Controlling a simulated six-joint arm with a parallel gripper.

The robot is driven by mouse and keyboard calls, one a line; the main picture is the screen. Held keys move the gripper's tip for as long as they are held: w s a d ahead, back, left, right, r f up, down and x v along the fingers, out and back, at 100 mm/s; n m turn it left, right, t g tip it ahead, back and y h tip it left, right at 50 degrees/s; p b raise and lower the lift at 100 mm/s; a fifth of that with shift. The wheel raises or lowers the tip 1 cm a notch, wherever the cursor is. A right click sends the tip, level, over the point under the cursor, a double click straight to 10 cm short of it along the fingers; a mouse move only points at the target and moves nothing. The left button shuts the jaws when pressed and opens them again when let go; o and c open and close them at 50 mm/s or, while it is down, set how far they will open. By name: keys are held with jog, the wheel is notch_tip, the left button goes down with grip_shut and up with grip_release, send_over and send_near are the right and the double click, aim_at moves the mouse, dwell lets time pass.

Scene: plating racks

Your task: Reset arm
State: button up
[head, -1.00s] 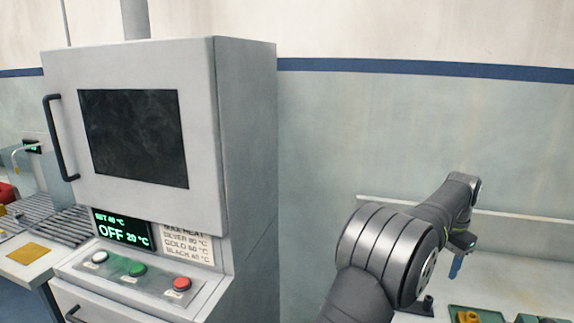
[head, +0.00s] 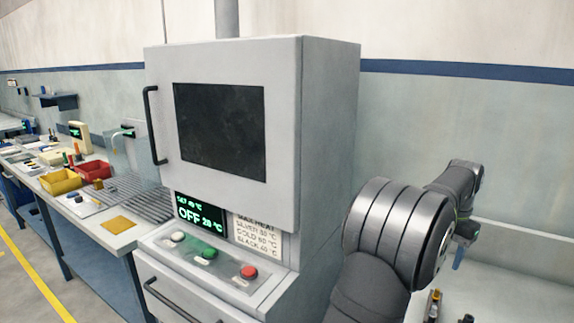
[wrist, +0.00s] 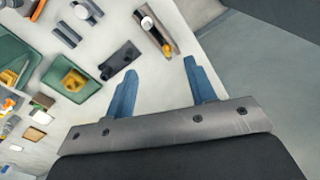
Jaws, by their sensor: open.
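My arm stands folded at the right of the head view, with my gripper (head: 459,256) at its end, pointing down. In the wrist view my gripper (wrist: 158,88) shows two blue fingers set wide apart, with nothing between them. Below the fingers is a pale worktop (wrist: 95,115) with small parts on it. The fingers appear apart from these parts.
A grey oven cabinet (head: 328,130) with a shut door and a display reading OFF stands left of my arm. A bench with a yellow bin (head: 60,182) and a red bin (head: 93,170) is further left. In the wrist view a green tray (wrist: 84,92) holds a yellow part.

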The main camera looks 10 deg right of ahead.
jog(key=w+a+r+n, duration=0.1)
jog(key=w+a+n, duration=0.2)
jog(key=a, duration=0.9)
jog(key=w+a+r+n, duration=0.1)
jog(key=w+a+n, duration=0.3)
jog(key=a, duration=0.9)
jog(key=w+a+r+n, duration=0.2)
jog(key=w+a+n, duration=0.2)
jog(key=a, duration=0.8)
jog(key=shift+w+a, duration=0.3)
jog(key=shift+w, duration=1.05)
jog(key=shift+r, duration=0.1)
